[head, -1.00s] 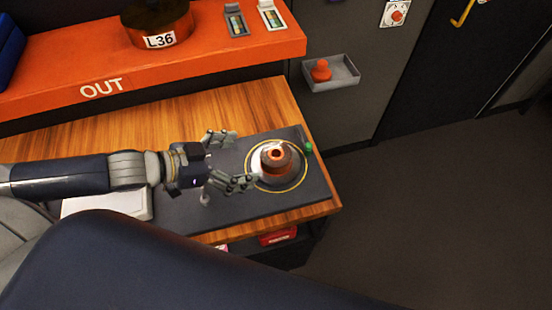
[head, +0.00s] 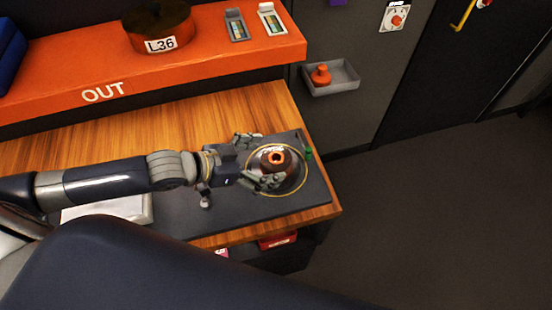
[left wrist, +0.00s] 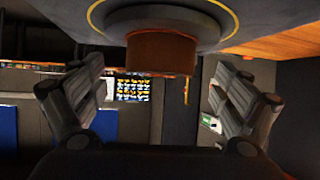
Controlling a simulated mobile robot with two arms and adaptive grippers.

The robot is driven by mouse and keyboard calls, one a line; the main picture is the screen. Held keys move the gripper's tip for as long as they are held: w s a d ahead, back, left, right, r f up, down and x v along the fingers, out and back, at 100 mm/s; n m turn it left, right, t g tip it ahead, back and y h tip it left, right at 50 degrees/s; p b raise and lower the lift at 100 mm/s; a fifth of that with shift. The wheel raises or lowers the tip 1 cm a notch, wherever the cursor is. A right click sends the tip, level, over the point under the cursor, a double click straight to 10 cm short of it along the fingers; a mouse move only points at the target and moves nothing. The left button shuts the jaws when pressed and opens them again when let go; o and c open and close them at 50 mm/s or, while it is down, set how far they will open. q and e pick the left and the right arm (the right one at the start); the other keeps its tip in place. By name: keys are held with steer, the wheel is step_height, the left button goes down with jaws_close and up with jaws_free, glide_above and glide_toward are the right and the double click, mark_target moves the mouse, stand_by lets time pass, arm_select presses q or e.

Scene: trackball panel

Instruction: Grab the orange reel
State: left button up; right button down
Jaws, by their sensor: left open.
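The orange reel (head: 276,158), orange-brown with a hole in its top, sits upright on a grey disc inside a yellow ring on the dark panel (head: 228,215). My left gripper (head: 268,160) is open, coming in from the left, with one finger on the far side of the reel and one on the near side, partly covering it. In the left wrist view, the reel (left wrist: 160,53) shows at the top centre, between the spread fingers (left wrist: 158,88) with gaps on both sides. My right gripper is not in view.
An orange shelf (head: 215,65) marked OUT runs behind the wooden table (head: 170,115) and carries a dark round item labelled L36 (head: 158,30). A small green knob (head: 308,153) stands beside the reel. A grey wall tray (head: 345,78) and open floor lie to the right.

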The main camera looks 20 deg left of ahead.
mark_target(281, 156)
arm_select(q)
steer(key=shift+p+x, duration=0.35)
steer(key=shift+x, duration=1.45)
steer(key=shift+r, duration=0.15)
steer(key=c, duration=1.2)
steer(key=shift+r, duration=0.1)
steer(key=shift+r, duration=0.5)
step_height(281, 156, up, 2)
steer(key=shift+r+b, duration=0.25)
steer(key=shift+b, duration=0.45)
steer(key=s, duration=0.2)
steer(key=s+b, duration=0.1)
steer(key=s, duration=0.2)
steer(key=s+a+b, duration=0.1)
steer(key=s, duration=0.2)
steer(key=shift+s+a+r, duration=0.1)
steer(key=shift+s+r, duration=0.1)
steer(key=shift+s, duration=0.05)
steer(key=s, duration=0.1)
steer(key=s+p, duration=0.1)
steer(key=s, duration=0.2)
steer(key=shift+s+a+r, duration=0.2)
steer(key=shift+a+r, duration=0.1)
steer(key=shift+r, duration=0.1)
steer(key=shift+s+a+r+p, duration=0.1)
steer(key=shift+s+a+p, duration=0.1)
steer(key=shift+s+p, duration=1)
